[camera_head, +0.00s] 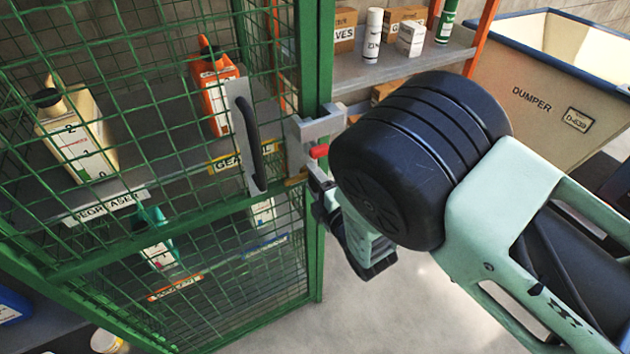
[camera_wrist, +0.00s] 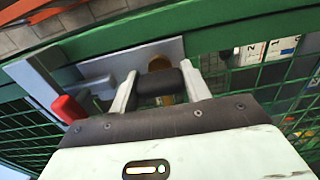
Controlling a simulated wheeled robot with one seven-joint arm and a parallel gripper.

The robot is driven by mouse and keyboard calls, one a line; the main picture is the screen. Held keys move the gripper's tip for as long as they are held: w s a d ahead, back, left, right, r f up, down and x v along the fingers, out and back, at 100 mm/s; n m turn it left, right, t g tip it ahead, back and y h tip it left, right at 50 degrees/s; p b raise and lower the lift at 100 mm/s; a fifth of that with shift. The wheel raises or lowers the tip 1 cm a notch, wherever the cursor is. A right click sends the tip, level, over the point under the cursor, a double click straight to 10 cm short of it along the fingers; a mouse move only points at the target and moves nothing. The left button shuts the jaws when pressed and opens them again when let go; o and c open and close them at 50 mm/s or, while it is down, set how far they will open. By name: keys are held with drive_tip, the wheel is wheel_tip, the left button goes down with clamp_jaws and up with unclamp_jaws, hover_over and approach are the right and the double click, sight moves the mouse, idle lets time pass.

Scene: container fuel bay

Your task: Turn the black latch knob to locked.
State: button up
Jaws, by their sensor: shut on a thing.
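The black latch knob (camera_wrist: 160,84) sits on a grey metal latch plate (camera_wrist: 117,62) on the green cage in the wrist view. My gripper (camera_wrist: 161,76) has one pale finger on each side of the knob and is shut on it. A brass-coloured round part (camera_wrist: 159,63) shows just beyond the knob. A red-tipped grey lever (camera_wrist: 68,107) sticks out left of my fingers. In the head view the latch plate (camera_head: 300,130) and red tip (camera_head: 319,151) are at the door post, and my gripper largely hides the knob. I cannot tell how far the knob is turned.
The green mesh door (camera_head: 150,110) has a black pull handle (camera_head: 250,143) left of the latch. Bottles stand on shelves behind the mesh. A shelf (camera_head: 425,62) with cans and boxes and a beige dumper bin (camera_head: 545,105) are at right. Floor below the latch is clear.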

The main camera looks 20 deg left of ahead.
drive_tip(key=shift+f, duration=0.1)
drive_tip(key=shift+o, duration=0.2)
drive_tip(key=m+b, duration=0.4)
drive_tip(key=shift+f+m, duration=0.15)
drive_tip(key=shift+m, duration=0.25)
drive_tip(key=m+b, duration=0.4)
drive_tip(key=shift+m, duration=0.3)
drive_tip(key=m+b, duration=0.5)
drive_tip(key=shift+m+b, duration=1.25)
drive_tip(key=shift+m, duration=0.45)
drive_tip(key=o, duration=1)
drive_tip(key=shift+r, duration=0.2)
drive_tip(key=shift+c, duration=0.2)
drive_tip(key=shift+s+d, duration=0.1)
